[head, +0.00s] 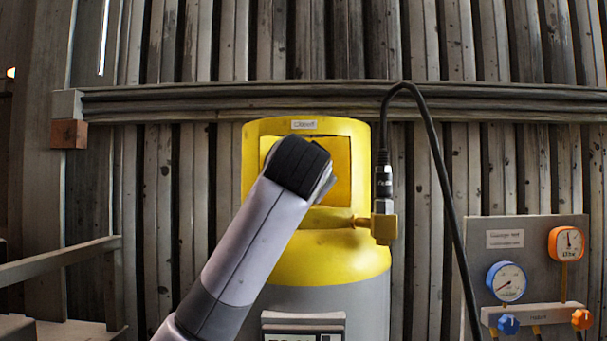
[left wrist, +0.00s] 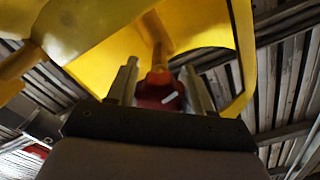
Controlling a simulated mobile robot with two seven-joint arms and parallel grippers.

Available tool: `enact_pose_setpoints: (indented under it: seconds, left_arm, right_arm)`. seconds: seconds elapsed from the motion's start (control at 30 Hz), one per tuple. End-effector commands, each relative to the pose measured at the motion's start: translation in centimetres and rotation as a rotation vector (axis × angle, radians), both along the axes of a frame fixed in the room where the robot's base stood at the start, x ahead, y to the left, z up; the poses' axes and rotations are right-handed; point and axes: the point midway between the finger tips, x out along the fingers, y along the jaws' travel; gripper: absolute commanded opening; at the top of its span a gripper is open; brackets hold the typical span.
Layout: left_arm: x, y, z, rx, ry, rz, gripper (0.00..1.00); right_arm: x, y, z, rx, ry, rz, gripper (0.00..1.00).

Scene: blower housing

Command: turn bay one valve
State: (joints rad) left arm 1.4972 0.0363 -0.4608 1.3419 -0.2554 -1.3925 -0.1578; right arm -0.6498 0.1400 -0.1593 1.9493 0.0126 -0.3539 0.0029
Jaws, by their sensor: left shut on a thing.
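A cylinder with a yellow top (head: 330,262) and a grey body stands upright against the wall in the head view. Its yellow collar has an opening, and my left arm covers the middle of it. In the left wrist view a red valve knob (left wrist: 157,92) sits at the end of a brass stem inside the yellow collar (left wrist: 100,28). My left gripper (left wrist: 160,80) is shut on the knob, one finger on each side. The knob is hidden behind my left arm in the head view. My right gripper is not in view.
A brass fitting (head: 384,224) with a black hose (head: 433,140) sticks out at the cylinder's right. A gauge panel (head: 533,235) with blue and orange dials and knobs stands at the right. A wooden rail (head: 60,263) is at the left.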

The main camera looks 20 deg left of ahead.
Motion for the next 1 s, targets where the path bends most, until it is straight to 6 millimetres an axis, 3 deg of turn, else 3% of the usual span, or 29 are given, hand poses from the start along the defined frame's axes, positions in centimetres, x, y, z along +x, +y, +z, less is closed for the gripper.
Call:
enact_pose_setpoints:
  seconds: [0.47,0.5,0.57,0.87,1.0]
  left_arm:
    - [0.1,-0.1,-0.4,-0.016,0.004,-0.001,0.2]
    - [0.1,-0.1,-0.4,-0.016,0.004,-0.001,0.54]
    - [0.1,-0.1,-0.3,-0.015,0.003,-0.001,0.73]
    - [0.0,-0.1,-0.1,-0.015,-0.001,0.0,0.74]
    - [-1.0,-0.4,-0.2,-0.015,-0.004,-0.002,0.74]
  right_arm:
    - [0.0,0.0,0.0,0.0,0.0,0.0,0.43]
    - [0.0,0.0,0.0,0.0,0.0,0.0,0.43]
    - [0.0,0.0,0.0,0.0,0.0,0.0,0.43]
    - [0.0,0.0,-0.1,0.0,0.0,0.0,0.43]
    - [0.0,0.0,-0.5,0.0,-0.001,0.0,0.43]
